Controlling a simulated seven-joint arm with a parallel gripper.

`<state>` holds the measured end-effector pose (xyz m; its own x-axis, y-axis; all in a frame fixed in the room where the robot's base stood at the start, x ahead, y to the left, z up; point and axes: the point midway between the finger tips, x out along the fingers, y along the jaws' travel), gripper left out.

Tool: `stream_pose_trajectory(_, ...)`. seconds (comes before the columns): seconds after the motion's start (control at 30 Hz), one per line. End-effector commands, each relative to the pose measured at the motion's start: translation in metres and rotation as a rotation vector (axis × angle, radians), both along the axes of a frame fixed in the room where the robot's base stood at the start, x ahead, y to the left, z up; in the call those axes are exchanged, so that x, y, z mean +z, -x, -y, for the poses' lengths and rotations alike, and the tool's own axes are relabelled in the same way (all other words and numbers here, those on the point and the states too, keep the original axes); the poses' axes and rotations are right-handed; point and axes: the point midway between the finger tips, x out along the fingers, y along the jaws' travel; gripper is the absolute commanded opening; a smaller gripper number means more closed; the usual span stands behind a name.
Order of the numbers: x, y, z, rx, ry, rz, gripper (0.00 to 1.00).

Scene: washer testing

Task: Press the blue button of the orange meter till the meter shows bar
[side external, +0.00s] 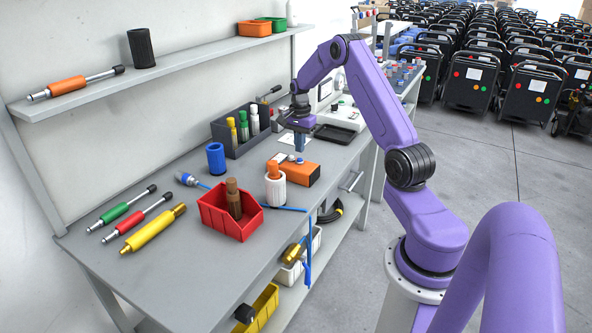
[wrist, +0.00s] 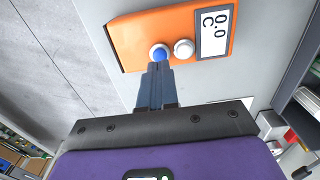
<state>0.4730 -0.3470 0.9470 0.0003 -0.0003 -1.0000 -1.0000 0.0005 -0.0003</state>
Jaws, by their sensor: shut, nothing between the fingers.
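The orange meter (side external: 306,174) lies on the grey bench under my gripper. It also shows at the top of the wrist view (wrist: 133,42). Its display (wrist: 213,26) reads 0.0 with a C below, sideways in the picture. The blue button (wrist: 159,51) is on its top face, beside a white button (wrist: 183,47). My gripper (wrist: 158,66) is shut and empty, pointing down, its tips right by the blue button. In the side view my gripper (side external: 299,149) seems slightly above the button; whether they touch I cannot tell.
A white bottle with an orange cap (side external: 275,188) stands close left of the meter. A red bin (side external: 216,214) with a brown item, a blue cylinder (side external: 216,158) and a dark crate (side external: 232,142) are further left. A black tray (side external: 334,134) is behind.

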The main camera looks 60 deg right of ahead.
Motion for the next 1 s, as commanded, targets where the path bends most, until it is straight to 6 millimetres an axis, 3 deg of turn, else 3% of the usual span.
stream_pose_trajectory(1.0,-0.018,0.000,0.000,0.001,-0.001,-0.001,0.00)
